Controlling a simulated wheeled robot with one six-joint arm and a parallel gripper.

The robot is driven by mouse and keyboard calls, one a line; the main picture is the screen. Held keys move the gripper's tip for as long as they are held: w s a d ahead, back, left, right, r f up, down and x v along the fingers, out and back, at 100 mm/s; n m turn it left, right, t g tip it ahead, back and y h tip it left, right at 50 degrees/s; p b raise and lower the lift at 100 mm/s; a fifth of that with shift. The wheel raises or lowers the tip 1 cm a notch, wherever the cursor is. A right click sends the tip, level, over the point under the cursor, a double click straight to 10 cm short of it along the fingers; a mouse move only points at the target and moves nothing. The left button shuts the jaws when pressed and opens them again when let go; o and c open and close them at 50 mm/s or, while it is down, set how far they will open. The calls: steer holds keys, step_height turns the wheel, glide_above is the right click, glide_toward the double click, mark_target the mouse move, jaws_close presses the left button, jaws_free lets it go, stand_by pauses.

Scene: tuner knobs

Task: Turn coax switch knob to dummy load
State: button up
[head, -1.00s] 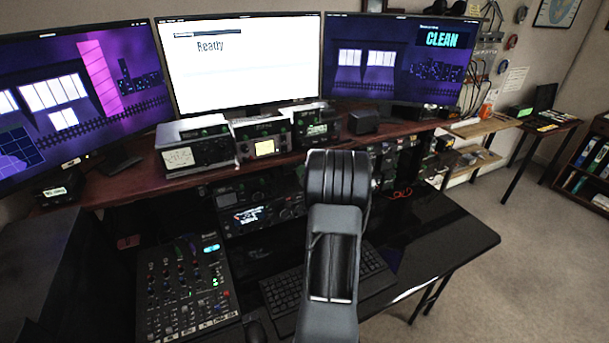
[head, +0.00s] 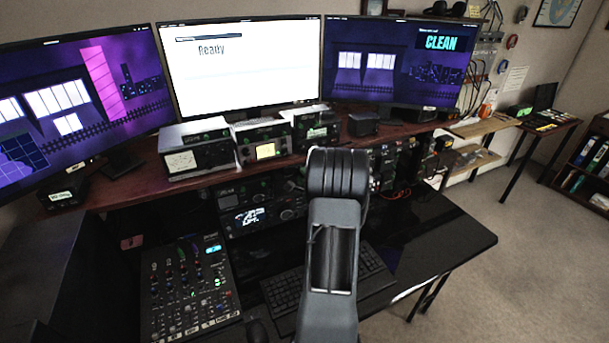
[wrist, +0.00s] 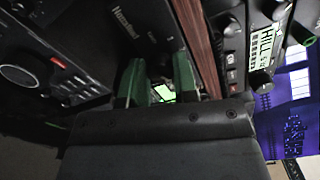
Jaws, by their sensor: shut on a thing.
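My gripper (wrist: 160,82) shows in the wrist view, its two green-tinted fingers pointing at the dark front of a box (wrist: 118,32) with pale lettering. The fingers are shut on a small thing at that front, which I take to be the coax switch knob. The knob itself is mostly hidden between the fingers, so its pointer and the position labels cannot be read. In the head view my arm hides the gripper and the switch.
In the wrist view, a radio with a round dial (wrist: 20,76) is left, a wooden shelf edge (wrist: 197,45) and a unit with a lit display (wrist: 264,45) right. In the head view, a mixer (head: 188,285) and keyboard (head: 283,292) lie on the desk below the monitors.

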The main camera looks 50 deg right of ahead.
steer(key=shift+r+m+p, duration=0.1)
steer(key=shift+m+p, duration=0.2)
steer(key=shift+m, duration=0.9)
steer(key=o, duration=0.9)
steer(key=b+v, duration=0.2)
steer(key=v, duration=1.1)
steer(key=shift+s+a, duration=0.15)
steer(key=shift+s, duration=0.25)
